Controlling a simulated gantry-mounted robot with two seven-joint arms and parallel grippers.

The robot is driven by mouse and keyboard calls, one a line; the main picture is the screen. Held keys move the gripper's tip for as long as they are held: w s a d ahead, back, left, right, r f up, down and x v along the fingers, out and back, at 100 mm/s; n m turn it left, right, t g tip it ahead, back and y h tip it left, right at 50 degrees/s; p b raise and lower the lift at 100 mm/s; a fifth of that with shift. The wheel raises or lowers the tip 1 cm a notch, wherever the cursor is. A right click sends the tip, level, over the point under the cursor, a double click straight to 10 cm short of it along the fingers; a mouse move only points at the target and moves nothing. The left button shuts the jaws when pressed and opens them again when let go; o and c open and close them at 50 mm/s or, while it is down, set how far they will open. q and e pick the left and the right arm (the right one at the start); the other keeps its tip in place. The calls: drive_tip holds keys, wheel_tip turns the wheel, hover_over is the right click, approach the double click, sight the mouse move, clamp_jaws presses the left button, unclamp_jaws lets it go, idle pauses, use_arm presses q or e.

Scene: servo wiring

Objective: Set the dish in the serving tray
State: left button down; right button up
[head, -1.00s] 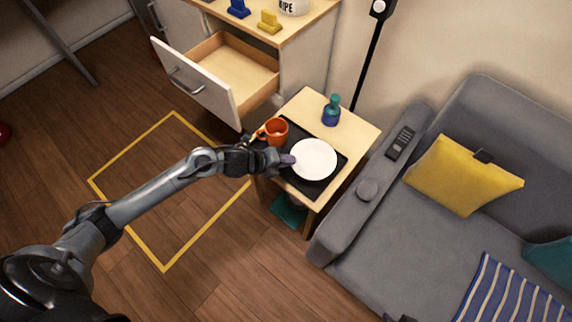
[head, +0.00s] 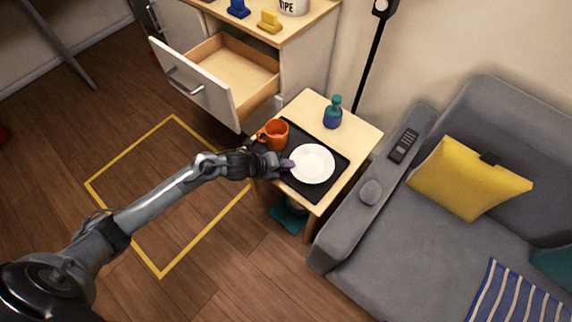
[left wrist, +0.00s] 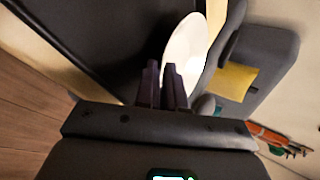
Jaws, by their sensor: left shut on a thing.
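The dish is a white round plate (head: 312,164) over the black serving tray (head: 317,194) on the small side table. My left gripper (head: 288,163) is shut on the plate's left rim. In the left wrist view its two dark purple fingers (left wrist: 162,86) meet the near edge of the plate (left wrist: 186,48), and the dark tray (left wrist: 95,40) spreads beside and below it. I cannot tell whether the plate's underside touches the tray. My right gripper is not in view.
An orange mug (head: 274,134) stands on the tray's back left part, close to my left gripper. A blue-green bottle (head: 333,113) stands on the table (head: 353,125) behind the tray. A grey sofa (head: 385,235) is at the right. An open drawer (head: 235,72) is behind left.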

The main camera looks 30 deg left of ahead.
use_arm(q)
drive_tip(key=shift+f, duration=0.1)
drive_tip(key=c, duration=1.2)
unclamp_jaws()
drive_tip(key=shift+c, duration=0.2)
drive_tip(key=shift+s+r, duration=0.15)
drive_tip(key=shift+r, duration=0.2)
drive_tip(key=p+v, duration=0.5)
drive_tip(key=v, duration=0.6)
drive_tip(key=s+d+r+n+g+y, duration=0.1)
drive_tip(key=s+d+n+g+y, duration=0.1)
drive_tip(key=s+n, duration=0.7)
drive_tip(key=s+d+n+g+y, duration=0.3)
drive_tip(key=s+n, duration=0.6)
drive_tip(key=n, duration=0.6)
drive_tip(key=shift+d+r+n, duration=0.35)
drive_tip(key=shift+d+n, duration=0.05)
drive_tip(key=shift+d, duration=0.65)
